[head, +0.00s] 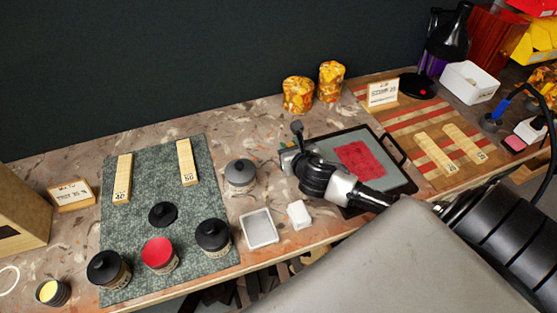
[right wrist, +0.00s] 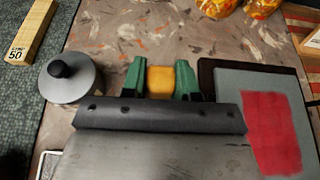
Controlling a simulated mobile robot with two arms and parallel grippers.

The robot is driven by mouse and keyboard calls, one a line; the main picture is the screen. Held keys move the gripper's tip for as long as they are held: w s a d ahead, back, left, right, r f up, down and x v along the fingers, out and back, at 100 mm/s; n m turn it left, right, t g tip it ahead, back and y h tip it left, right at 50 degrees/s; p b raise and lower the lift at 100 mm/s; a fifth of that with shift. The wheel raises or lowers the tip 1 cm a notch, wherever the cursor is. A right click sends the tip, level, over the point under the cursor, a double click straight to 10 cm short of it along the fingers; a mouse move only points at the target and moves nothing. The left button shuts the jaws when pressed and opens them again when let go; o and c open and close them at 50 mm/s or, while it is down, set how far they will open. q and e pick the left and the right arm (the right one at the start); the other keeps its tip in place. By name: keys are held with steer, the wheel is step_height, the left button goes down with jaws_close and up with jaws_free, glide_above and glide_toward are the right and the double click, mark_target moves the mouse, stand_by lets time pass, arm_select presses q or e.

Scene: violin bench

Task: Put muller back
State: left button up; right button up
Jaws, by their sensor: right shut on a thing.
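My right gripper (head: 287,157) is at the left edge of the grey slab (head: 398,176) in the head view. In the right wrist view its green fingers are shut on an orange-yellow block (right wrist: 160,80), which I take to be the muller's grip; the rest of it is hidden. The slab carries a red pigment patch (head: 361,159). It also shows in the wrist view (right wrist: 236,88), just right of the fingers. I cannot tell how high the held thing is above the bench. My left gripper is not in view.
A grey knobbed jar (head: 240,174) stands left of my right gripper. A white tray (head: 260,228) and white block (head: 299,214) lie in front. Two amber jars (head: 298,95) (head: 331,80) stand behind. A green mat (head: 190,225) holds several jars and wooden blocks.

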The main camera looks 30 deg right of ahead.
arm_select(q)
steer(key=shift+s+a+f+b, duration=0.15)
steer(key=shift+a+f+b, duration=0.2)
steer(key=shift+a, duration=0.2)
arm_select(e)
steer(key=shift+w+a+f, duration=0.3)
steer(key=shift+w+f, duration=0.1)
steer(key=shift+f, duration=0.55)
steer(key=shift+w+a+f, duration=0.35)
steer(key=shift+w+f, duration=0.1)
steer(key=shift+f, duration=0.55)
steer(key=shift+w+a+f, duration=0.3)
steer(key=shift+w+f, duration=0.1)
steer(key=shift+f, duration=0.55)
steer(key=o, duration=1)
steer(key=shift+f, duration=0.15)
steer(key=shift+s+r, duration=0.2)
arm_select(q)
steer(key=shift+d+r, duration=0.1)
arm_select(e)
steer(key=v, duration=1.1)
steer(key=shift+s+r, duration=0.2)
steer(key=shift+s, duration=0.1)
